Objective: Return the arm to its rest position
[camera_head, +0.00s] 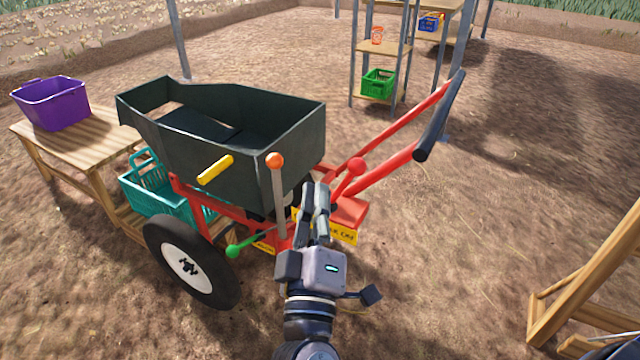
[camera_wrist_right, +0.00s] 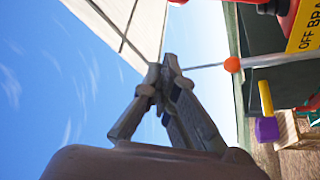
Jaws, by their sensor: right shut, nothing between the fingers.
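My right gripper (camera_head: 316,190) is in the lower middle of the head view, pointing away from me, with its fingers together and empty. In the right wrist view the gripper (camera_wrist_right: 166,70) shows its fingers meeting at the tips, with nothing between them. It is in front of the onion elevator, a dark green hopper (camera_head: 295,150) on a red frame with a wheel (camera_head: 188,265). From the head view, the gripper overlaps the red frame and the yellow label; I cannot tell whether it touches. My left gripper is not in view.
An orange-knobbed lever (camera_head: 275,160), a green-knobbed lever (camera_head: 233,251) and a red-knobbed lever (camera_head: 356,166) stand close by. A teal crate (camera_head: 140,190) is behind the wheel. A wooden frame (camera_head: 580,290) stands at right. Open dirt lies between it and the machine.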

